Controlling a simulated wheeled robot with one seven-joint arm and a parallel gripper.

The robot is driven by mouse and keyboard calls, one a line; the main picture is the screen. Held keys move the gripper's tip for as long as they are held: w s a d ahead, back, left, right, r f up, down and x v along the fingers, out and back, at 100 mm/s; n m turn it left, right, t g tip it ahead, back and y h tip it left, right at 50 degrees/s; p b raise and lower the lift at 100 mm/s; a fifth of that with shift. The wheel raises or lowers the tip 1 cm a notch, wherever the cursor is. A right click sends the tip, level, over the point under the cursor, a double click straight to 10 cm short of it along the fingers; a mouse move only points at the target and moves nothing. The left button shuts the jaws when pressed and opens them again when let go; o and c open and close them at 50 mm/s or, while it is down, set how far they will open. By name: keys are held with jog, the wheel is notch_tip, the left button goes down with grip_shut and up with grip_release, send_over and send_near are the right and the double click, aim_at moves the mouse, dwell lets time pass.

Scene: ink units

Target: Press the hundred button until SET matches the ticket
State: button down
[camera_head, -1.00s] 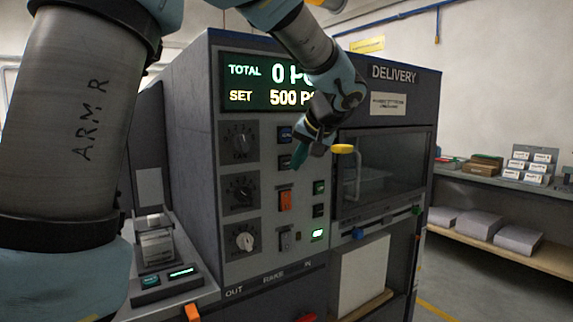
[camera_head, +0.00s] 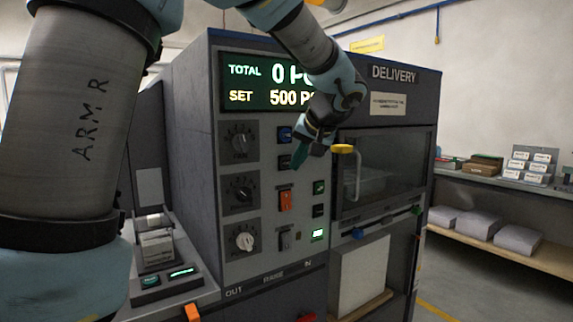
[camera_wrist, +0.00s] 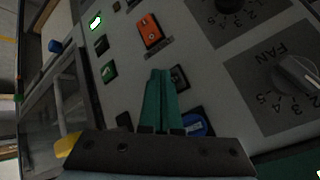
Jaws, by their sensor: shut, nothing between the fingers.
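The control panel (camera_head: 262,225) stands ahead of me. Its display (camera_head: 262,83) reads TOTAL 0 and SET 500, with the unit's end hidden by my arm. My gripper (camera_head: 299,157) is shut and empty, its teal fingertips beside a dark button (camera_head: 284,162) in the upper button column. In the wrist view the closed fingers (camera_wrist: 160,75) partly cover this dark button (camera_wrist: 181,76); contact cannot be told. A blue button (camera_head: 284,134) sits above it and shows near the finger base in the wrist view (camera_wrist: 195,125). Button legends are too small to read; I cannot identify the hundred button or the ticket.
An orange rocker (camera_head: 286,201) and a green button (camera_head: 319,187) are below the fingertips. Three knobs line the panel's left. A yellow-ended handle (camera_head: 343,149) projects close to my gripper's right. A small printer-like unit (camera_head: 157,245) stands at lower left.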

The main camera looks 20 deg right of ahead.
jog(key=shift+w, duration=0.1)
jog(key=shift+w+a, duration=0.15)
jog(key=shift+w, duration=0.2)
jog(key=shift+w+a+b, duration=0.1)
jog(key=shift+w+b, duration=0.25)
jog(key=shift+w, duration=0.1)
dwell(0.7)
dwell(0.3)
jog(key=shift+s+d+b, duration=0.25)
jog(key=shift+s+b, duration=0.3)
jog(key=shift+s, duration=0.3)
jog(key=shift+s+d+b, duration=0.2)
jog(key=shift+s+b, duration=0.15)
jog(key=shift+s, duration=0.45)
jog(key=shift+s+d+b, duration=0.25)
jog(key=shift+s+b, duration=0.1)
jog(key=shift+s, duration=0.5)
jog(key=shift+s+d+b, duration=0.2)
jog(key=shift+s+b, duration=0.15)
jog(key=shift+s, duration=0.45)
dwell(0.5)
